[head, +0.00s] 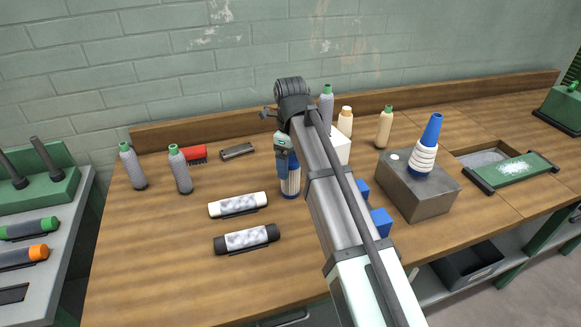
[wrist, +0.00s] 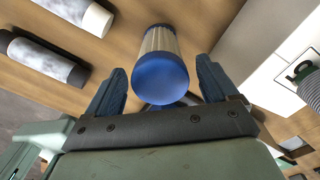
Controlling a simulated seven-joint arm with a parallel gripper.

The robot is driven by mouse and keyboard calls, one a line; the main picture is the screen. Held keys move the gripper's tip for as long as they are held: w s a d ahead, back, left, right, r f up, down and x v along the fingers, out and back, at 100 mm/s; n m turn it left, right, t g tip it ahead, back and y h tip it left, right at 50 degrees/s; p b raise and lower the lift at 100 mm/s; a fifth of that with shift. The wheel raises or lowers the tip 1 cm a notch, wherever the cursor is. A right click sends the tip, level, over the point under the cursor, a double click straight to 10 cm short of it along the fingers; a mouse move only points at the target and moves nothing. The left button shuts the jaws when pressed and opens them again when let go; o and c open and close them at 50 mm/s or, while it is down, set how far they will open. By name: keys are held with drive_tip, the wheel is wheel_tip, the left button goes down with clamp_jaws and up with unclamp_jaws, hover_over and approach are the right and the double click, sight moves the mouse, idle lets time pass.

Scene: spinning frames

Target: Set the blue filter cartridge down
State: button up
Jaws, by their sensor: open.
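The blue filter cartridge (head: 291,183), with a pale ribbed middle between blue ends, stands upright on the wooden workbench (head: 160,240), partly hidden behind my gripper (head: 283,152). In the wrist view the cartridge (wrist: 160,76) shows its rounded blue end toward me. My gripper (wrist: 162,68) is open, with one dark finger on each side of that blue end and a visible gap on both sides. The cartridge does not look gripped.
A white-capped roll (head: 238,204) and a black-capped roll (head: 247,239) lie left of the cartridge. Grey bottles (head: 180,170) stand farther left. Blue blocks (head: 380,222) and a metal box (head: 418,190) bearing a blue-and-white cone are at right. The front left bench is clear.

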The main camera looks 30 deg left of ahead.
wheel_tip(320, 180, up, 10)
drive_tip(key=shift+f, duration=0.2)
